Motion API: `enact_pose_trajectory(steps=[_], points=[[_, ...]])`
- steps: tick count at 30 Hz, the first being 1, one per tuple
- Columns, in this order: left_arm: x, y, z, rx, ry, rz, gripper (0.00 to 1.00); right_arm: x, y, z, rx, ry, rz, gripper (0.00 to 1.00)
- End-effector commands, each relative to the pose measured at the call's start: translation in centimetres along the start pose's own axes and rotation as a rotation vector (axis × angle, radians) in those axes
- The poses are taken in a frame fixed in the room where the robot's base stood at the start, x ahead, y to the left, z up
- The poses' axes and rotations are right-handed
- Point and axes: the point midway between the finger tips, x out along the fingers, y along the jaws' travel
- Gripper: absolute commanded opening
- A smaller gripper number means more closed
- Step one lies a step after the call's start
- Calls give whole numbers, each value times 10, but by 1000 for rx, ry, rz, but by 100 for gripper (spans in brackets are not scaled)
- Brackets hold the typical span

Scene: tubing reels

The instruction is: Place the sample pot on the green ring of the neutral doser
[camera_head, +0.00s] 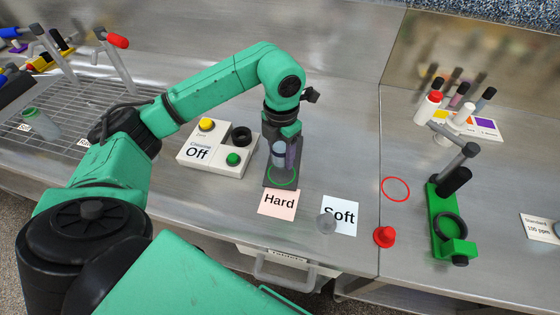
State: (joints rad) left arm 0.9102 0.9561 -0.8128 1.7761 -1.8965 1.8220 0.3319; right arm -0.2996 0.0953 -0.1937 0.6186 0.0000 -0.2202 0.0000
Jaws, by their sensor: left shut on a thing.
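My left gripper (281,146) is at the centre, pointing down, shut on a small bluish-grey pot (279,157), which I take to be the sample pot. The gripper partly hides it. The pot is over the back part of a green ring (281,184) on a dark grey base, behind the "Hard" card. I cannot tell whether the pot touches the base. No label reading "neutral" is legible. My right gripper is not in view.
A control box (245,167) marked "Off" stands left of the gripper. "Hard" (278,203) and "Soft" (345,217) cards lie in front, with a grey knob-like piece (326,223) by "Soft". A red piece (384,237), red ring (396,189) and green stand (440,215) are right.

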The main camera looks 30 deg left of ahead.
Motion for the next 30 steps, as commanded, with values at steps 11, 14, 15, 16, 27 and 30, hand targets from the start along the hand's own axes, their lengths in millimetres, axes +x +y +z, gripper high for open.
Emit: enact_pose_trajectory(steps=[11,14,15,16,27,30], points=[[49,0,1,0,-2,0,1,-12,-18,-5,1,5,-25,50],[49,0,1,-1,-3,0,1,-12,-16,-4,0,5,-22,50],[49,0,1,-1,-2,0,1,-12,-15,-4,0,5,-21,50],[50,0,1,-1,-2,0,1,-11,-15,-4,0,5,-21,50],[52,0,1,-1,-1,0,87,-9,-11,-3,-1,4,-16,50],[51,0,1,-1,-1,0,87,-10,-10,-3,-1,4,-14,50]])
